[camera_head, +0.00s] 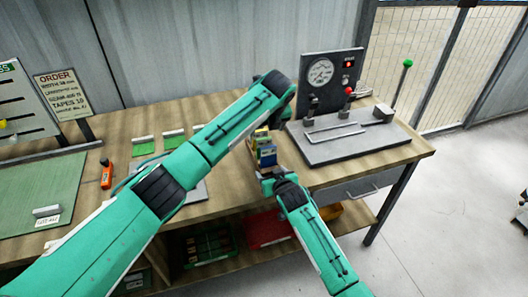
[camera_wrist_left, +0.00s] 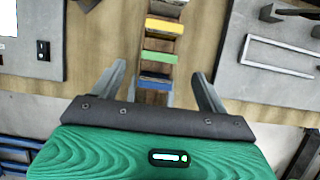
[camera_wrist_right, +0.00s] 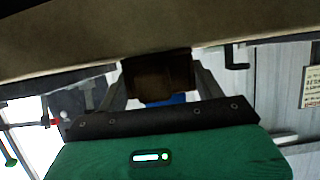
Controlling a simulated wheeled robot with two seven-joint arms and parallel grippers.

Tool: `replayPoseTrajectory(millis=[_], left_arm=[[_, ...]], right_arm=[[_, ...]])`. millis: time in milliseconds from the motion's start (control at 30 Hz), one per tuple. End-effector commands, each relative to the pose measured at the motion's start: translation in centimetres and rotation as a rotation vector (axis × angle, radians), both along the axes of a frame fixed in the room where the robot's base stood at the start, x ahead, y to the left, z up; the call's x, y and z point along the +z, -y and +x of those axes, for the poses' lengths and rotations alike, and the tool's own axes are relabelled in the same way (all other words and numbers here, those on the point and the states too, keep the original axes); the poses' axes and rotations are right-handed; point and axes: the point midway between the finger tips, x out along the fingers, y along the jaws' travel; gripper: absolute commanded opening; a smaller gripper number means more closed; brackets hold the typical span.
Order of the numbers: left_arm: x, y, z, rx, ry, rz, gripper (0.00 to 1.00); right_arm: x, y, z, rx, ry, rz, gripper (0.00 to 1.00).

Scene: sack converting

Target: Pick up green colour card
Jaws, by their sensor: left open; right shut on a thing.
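The green colour card (camera_wrist_left: 160,57) stands in a wooden card holder (camera_wrist_right: 158,75), between a yellow card (camera_wrist_left: 164,26) and a blue card (camera_wrist_left: 154,83). In the head view the holder's cards (camera_head: 264,150) show small on the workbench, partly behind my left arm. My left gripper (camera_wrist_left: 158,70) is open above the holder, its fingers on either side of the card row and apart from the cards. My right gripper (camera_head: 271,174) is shut on the near end of the holder. In the right wrist view the brown holder end sits between its fingers.
A grey gauge panel and base (camera_head: 350,142) with levers stand to the right of the holder. A green mat (camera_head: 35,190), small green pieces (camera_head: 143,148) and an orange tool (camera_head: 106,174) lie to the left. The front right of the bench (camera_head: 350,170) is clear.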

Motion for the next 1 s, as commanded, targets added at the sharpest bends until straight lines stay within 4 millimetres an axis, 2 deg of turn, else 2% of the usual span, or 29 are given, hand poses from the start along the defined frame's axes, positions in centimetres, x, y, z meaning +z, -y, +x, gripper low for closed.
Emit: replayPoseTrajectory(millis=[100,367,600,767,1000], left_arm=[[-1.8,-0.1,0.6,0.000,-0.002,-0.001,0.76],[-3.8,-0.4,1.3,0.001,-0.002,-0.003,0.76],[-7.0,-0.8,2.2,0.001,-0.002,-0.003,0.76],[-7.9,-0.9,2.6,0.001,-0.001,-0.004,0.76],[-8.0,-0.9,2.6,0.001,0.000,-0.004,0.74]], right_arm=[[0.0,0.0,0.0,0.000,-0.001,0.000,0.41],[0.0,0.0,0.0,0.000,-0.001,0.000,0.41],[0.0,0.0,0.0,0.000,0.000,0.000,0.41],[0.0,0.0,0.0,0.000,0.000,0.000,0.41],[0.0,0.0,0.0,0.000,0.000,0.000,0.41]])
